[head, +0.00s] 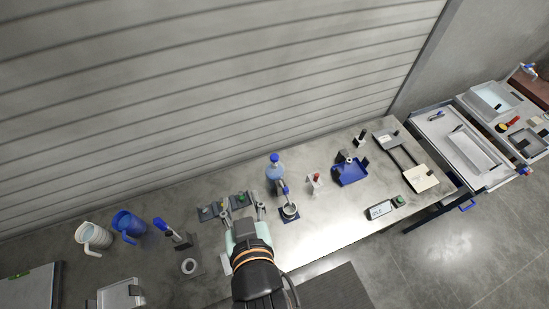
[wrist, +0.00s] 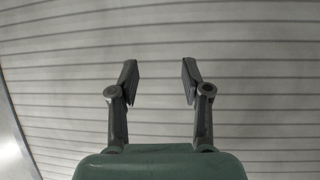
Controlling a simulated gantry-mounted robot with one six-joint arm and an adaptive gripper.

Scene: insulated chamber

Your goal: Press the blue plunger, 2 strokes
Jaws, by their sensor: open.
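A bottle (head: 275,172) with a pale blue body stands upright near the back of the bench in the head view. The blue plunger (head: 274,157) is the round knob on its top. A small cup (head: 289,211) stands on a dark pad in front of the bottle. My gripper (head: 242,212) is left of the bottle and nearer the front, apart from the plunger. In the wrist view my gripper (wrist: 160,78) is open, with nothing between its fingers, and faces the ribbed wall. The plunger does not show in the wrist view.
A small stand with a red top (head: 315,182) and a blue tray (head: 350,173) are right of the bottle. A blue jug (head: 128,224) stands at left. The ribbed wall (head: 200,90) rises behind.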

